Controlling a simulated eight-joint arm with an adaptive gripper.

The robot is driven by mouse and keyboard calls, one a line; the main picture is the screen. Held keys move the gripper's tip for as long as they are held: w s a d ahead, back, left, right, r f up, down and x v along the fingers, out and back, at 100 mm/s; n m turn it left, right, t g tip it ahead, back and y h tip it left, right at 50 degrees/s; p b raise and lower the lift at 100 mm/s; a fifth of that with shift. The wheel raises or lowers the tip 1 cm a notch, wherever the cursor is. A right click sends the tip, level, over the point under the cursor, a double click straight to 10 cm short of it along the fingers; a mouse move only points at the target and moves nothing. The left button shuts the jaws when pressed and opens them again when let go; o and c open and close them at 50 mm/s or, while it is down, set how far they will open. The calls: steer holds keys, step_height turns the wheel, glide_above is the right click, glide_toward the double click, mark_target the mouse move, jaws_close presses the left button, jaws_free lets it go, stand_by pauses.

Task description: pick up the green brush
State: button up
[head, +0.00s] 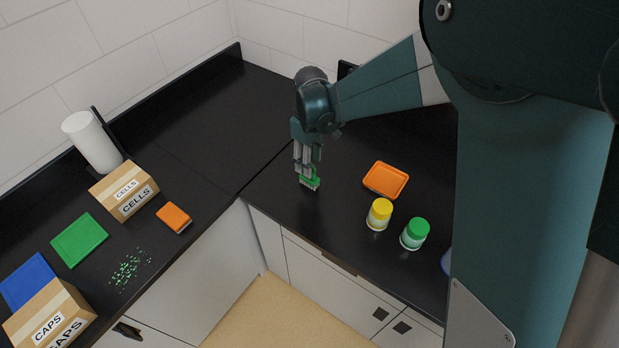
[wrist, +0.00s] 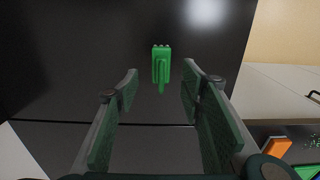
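The green brush (head: 311,183) lies on the black counter, right at the lower end of my gripper (head: 306,168) in the head view, which partly covers it. In the wrist view the brush (wrist: 161,68) shows a green body with a handle pointing toward the camera. My gripper (wrist: 160,84) points down with its two fingers apart, one on each side of the brush's line. The brush shows in the gap between the fingertips and just beyond them, with clear space on both sides. I see no contact.
An orange tray (head: 386,180), a yellow-lidded jar (head: 379,214) and a green-lidded jar (head: 415,234) stand to the right. On the left counter are the CELLS box (head: 124,190), an orange block (head: 174,217), a green mat (head: 79,240) and scattered green bits (head: 128,268).

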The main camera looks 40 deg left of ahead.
steer(key=shift+f, duration=1.25)
steer(key=shift+f, duration=0.15)
steer(key=shift+s+a+f, duration=0.1)
steer(key=shift+f, duration=2.35)
steer(key=c, duration=1)
